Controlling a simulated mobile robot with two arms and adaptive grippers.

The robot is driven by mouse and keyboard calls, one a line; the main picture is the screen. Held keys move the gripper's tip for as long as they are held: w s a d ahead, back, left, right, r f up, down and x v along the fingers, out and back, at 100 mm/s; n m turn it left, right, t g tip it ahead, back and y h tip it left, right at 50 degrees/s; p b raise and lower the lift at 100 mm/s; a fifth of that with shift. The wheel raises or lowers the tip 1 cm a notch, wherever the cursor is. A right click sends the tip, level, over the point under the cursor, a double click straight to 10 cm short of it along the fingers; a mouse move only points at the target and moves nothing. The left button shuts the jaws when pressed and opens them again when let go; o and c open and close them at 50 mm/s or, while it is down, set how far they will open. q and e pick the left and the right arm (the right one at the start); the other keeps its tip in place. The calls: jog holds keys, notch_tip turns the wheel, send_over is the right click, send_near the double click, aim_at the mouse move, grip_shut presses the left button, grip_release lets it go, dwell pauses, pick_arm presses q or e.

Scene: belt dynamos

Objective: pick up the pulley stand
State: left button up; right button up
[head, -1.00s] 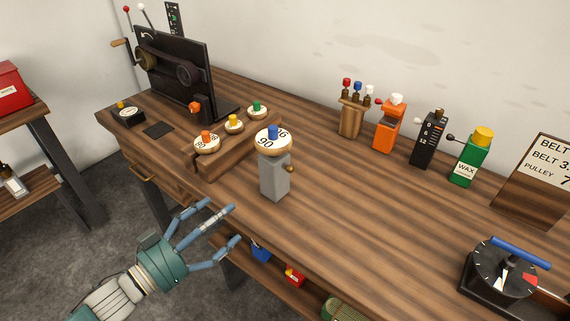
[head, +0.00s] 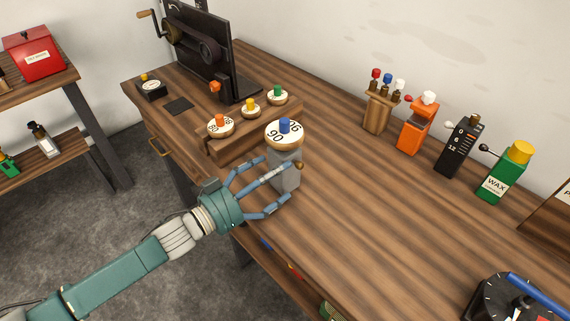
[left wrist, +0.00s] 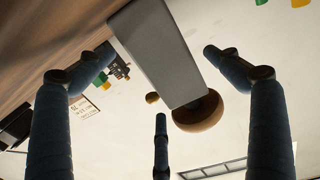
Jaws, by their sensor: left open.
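The pulley stand (head: 287,175) is a grey block on the workbench, with a round wooden pulley (head: 284,136) on top marked 90 and carrying a blue knob. A small wooden knob sticks out of its side. My left gripper (head: 278,180) is open at the front of the stand, its fingers spread around the grey block and partly hiding it. In the left wrist view the grey block (left wrist: 160,50) stands between the spread fingers, with the pulley's underside (left wrist: 198,112) beyond it. I cannot tell whether any finger touches it. My right gripper is not in view.
A wooden rack (head: 240,143) with several smaller pulleys stands just left of the stand. A black belt machine (head: 205,55) is behind it. Orange, black and green (head: 505,172) containers line the back. A dial device (head: 505,300) is at front right. The bench middle is clear.

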pick_arm(q)
jog(key=x, duration=0.2)
jog(key=r+p+x, duration=0.1)
jog(key=x, duration=0.1)
jog(key=shift+a, duration=0.1)
jog(key=shift+w+d+f, duration=0.15)
jog(key=shift+w+d, duration=0.15)
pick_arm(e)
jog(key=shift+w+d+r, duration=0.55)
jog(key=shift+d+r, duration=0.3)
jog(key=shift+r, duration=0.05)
pick_arm(q)
jog(key=shift+c, duration=0.2)
jog(key=shift+a, duration=0.1)
jog(key=c, duration=1.7)
jog(key=shift+r, duration=0.25)
jog(key=shift+c, duration=1.4)
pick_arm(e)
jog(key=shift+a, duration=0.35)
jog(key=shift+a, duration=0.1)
